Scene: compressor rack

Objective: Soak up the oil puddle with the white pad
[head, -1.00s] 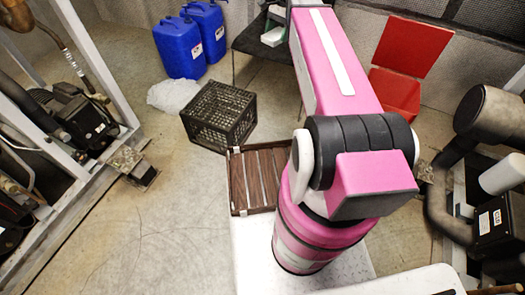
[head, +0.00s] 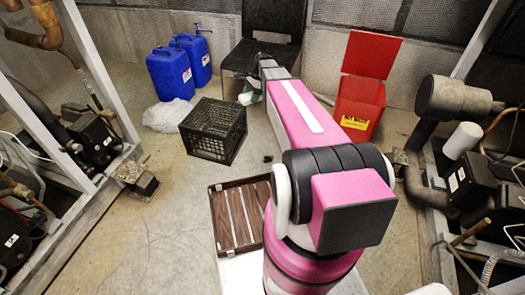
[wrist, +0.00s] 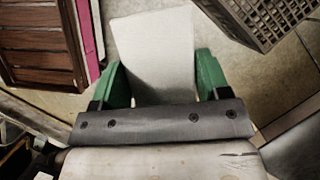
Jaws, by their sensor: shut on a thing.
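The white pad (wrist: 155,45) is a flat pale sheet between the green fingers of my gripper (wrist: 163,78) in the wrist view. My gripper is shut on it, and the pad's far part sticks out ahead of the fingers over the concrete floor. In the head view, the pad (head: 246,97) shows small beside my gripper (head: 254,88), in front of the black chair. A small dark spot (head: 268,158) lies on the floor right of the crate; I cannot tell if it is oil. No clear puddle shows, and my arm hides part of the floor.
A black crate (head: 213,132) and a brown slatted tray (head: 238,214) stand on the floor left of my arm. Behind are blue jugs (head: 170,72), a clear bag (head: 168,115), the black chair (head: 262,55) and an open red bin (head: 357,104). Machine frames flank both sides. Left-centre floor is clear.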

